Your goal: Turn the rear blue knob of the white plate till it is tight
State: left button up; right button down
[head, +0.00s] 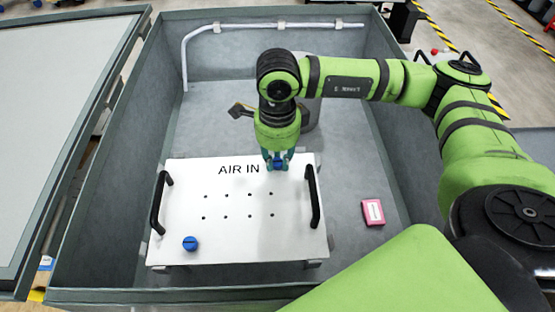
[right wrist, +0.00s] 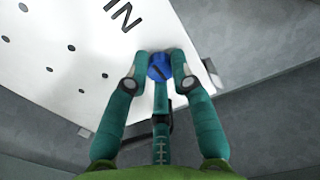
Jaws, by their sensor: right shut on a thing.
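The white plate (head: 232,235) lies in the grey bin, marked "AIR IN", with a black handle at each side. The rear blue knob (head: 279,166) is at the plate's far right edge. My right gripper (head: 278,164) reaches down onto it from above. In the right wrist view, the teal fingers (right wrist: 160,62) are closed on both sides of the rear blue knob (right wrist: 159,68), which has a dark slot across its top. The front blue knob (head: 190,243) sits at the plate's near left corner, untouched. My left gripper is not in view.
Black handles stand up at the plate's left (head: 159,203) and right (head: 313,196). A pink box (head: 373,212) lies on the bin floor to the right. Bin walls (head: 120,150) surround the plate. A white pipe (head: 260,26) runs along the back wall.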

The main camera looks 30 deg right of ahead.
aim_at(278, 162)
jog(key=c, duration=1.1)
grip_release()
jog(key=shift+o, duration=0.2)
notch_tip(278, 162, up, 12)
